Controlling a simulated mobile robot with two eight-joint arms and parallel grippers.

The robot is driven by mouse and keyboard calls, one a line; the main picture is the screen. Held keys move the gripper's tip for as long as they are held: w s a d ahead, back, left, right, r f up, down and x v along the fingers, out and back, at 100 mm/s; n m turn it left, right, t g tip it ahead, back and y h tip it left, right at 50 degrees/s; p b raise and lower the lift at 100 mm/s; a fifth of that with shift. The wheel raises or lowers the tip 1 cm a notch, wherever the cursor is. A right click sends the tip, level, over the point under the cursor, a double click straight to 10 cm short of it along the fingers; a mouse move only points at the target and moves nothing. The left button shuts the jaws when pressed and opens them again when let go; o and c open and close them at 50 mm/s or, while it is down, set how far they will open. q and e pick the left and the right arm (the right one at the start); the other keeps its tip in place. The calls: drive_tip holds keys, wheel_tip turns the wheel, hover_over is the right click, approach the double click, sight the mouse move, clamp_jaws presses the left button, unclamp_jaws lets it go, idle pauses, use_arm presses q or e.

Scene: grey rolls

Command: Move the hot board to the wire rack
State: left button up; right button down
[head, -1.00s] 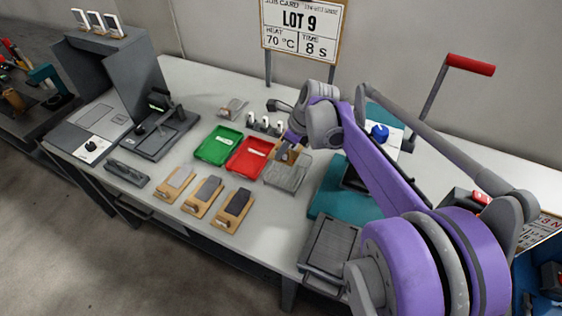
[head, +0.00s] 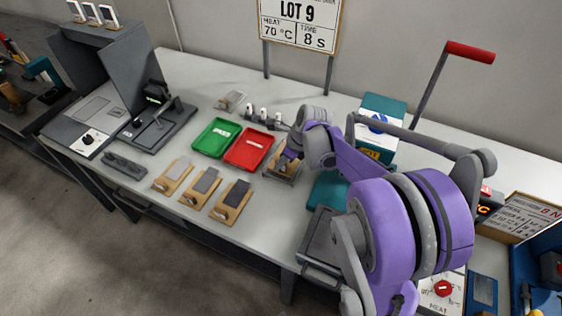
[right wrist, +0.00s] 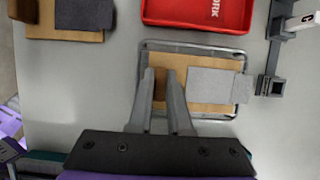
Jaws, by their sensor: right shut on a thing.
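The board (right wrist: 200,59) is a wooden plate with a grey pad on it. It lies flat over the wire rack (right wrist: 190,46), inside its rim as seen from above; I cannot tell if it fully rests on it. My right gripper (right wrist: 166,75) is shut on the board's brown grip at its left end. In the head view, my right gripper (head: 291,155) is at the rack (head: 268,176), and my wrist hides part of the board (head: 284,164). My left gripper is not in view.
A red tray (head: 249,149) and a green tray (head: 215,138) stand left of the rack. Several similar boards (head: 202,187) lie at the table's front. A teal press (head: 380,125) is at the right.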

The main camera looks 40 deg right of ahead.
drive_tip(key=c, duration=0.8)
unclamp_jaws()
drive_tip(key=shift+f, duration=0.1)
drive_tip(key=shift+c, duration=0.2)
drive_tip(key=shift+r, duration=0.25)
drive_tip(key=p+v, duration=0.1)
drive_tip(key=v, duration=1)
drive_tip(key=s+a+f+n, duration=0.2)
drive_tip(key=s+a+n, duration=0.2)
drive_tip(key=n, duration=0.6)
drive_tip(key=s+a+f+n+h, duration=0.1)
drive_tip(key=s+a+f+n, duration=0.2)
drive_tip(key=s+a+n, duration=0.2)
drive_tip(key=s+a+f+n+t+h, duration=0.1)
drive_tip(key=s+a+n, duration=0.4)
drive_tip(key=a+n, duration=0.5)
drive_tip(key=shift+f+n, duration=0.3)
drive_tip(key=shift+n, duration=0.65)
drive_tip(key=shift+f+n, duration=0.25)
drive_tip(key=shift+n, duration=0.65)
drive_tip(key=shift+f+n, duration=0.3)
drive_tip(key=shift+n, duration=0.65)
